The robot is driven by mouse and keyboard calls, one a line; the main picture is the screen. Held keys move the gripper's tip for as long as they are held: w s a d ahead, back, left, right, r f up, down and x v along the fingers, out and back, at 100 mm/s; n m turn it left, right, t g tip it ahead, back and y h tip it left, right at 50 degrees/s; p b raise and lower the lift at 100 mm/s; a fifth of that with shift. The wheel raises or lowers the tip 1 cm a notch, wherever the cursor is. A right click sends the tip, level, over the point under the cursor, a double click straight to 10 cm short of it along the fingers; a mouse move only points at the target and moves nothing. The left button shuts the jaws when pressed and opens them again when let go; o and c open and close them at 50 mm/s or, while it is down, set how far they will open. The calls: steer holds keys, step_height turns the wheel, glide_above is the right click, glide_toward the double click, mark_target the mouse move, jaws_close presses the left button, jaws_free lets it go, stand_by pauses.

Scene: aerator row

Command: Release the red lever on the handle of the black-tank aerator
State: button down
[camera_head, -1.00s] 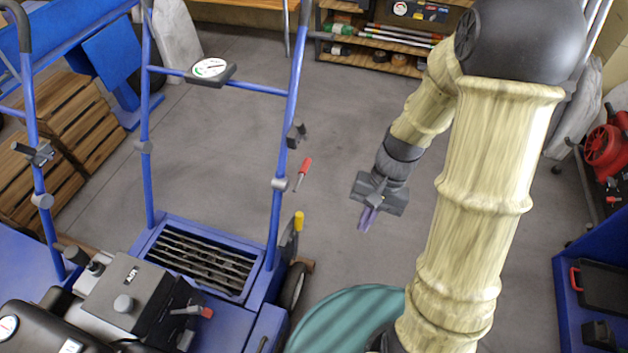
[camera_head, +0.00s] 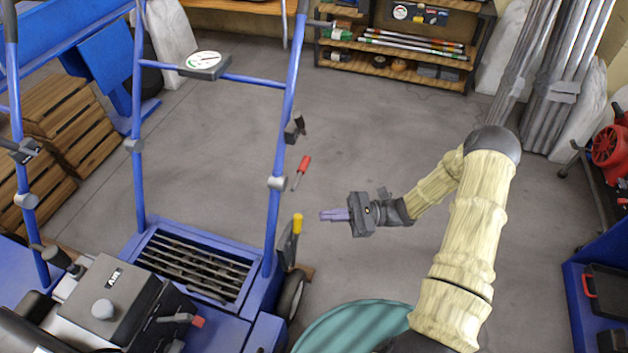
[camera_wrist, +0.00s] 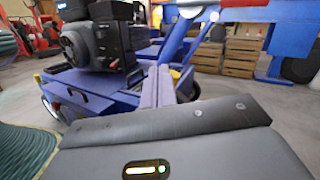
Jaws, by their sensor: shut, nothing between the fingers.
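The blue handle frame (camera_head: 285,130) of an aerator stands left of centre. A lever with a red grip (camera_head: 303,165) sticks up beside the collar (camera_head: 278,183) on its right post. My gripper (camera_head: 323,215) is shut and empty, its lilac fingers pointing left. It is to the right of the post and lower in the picture than the red lever, apart from it. In the wrist view my fingers (camera_wrist: 158,88) point at the blue machine's body, with a black engine-like unit (camera_wrist: 92,45) at upper left. I cannot tell the red lever there. A black rounded part (camera_head: 22,328), possibly a tank, shows at lower left.
A yellow-tipped lever (camera_head: 297,223) stands low by the right post, close to my fingers. A grey box (camera_head: 105,300) and a red-tipped lever (camera_head: 197,321) sit on the machine. A green round object (camera_head: 350,328) lies below. Open floor (camera_head: 390,130) lies behind my gripper.

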mark_target(300, 173)
steer(key=w+d+f+m+t+y+b, duration=0.1)
steer(key=w+d+f+m+t+y, duration=0.2)
steer(key=m+t, duration=0.4)
steer(key=w+d+f+t, duration=0.1)
steer(key=w+t, duration=0.1)
steer(key=t, duration=0.1)
steer(key=shift+w+d+f+m+t+y+b, duration=0.3)
steer(key=shift+t+y+b, duration=0.05)
steer(key=shift+t+y, duration=0.05)
steer(key=d+r+b+x, duration=0.1)
steer(key=b+x, duration=0.4)
steer(key=x, duration=0.8)
steer(key=shift+s+d+r, duration=0.25)
steer(key=shift+s+r, duration=0.1)
steer(key=shift+r, duration=0.3)
steer(key=shift+w+a+r+n+g, duration=0.15)
steer(key=shift+w+n+g, duration=0.05)
steer(key=shift+n+g, duration=0.25)
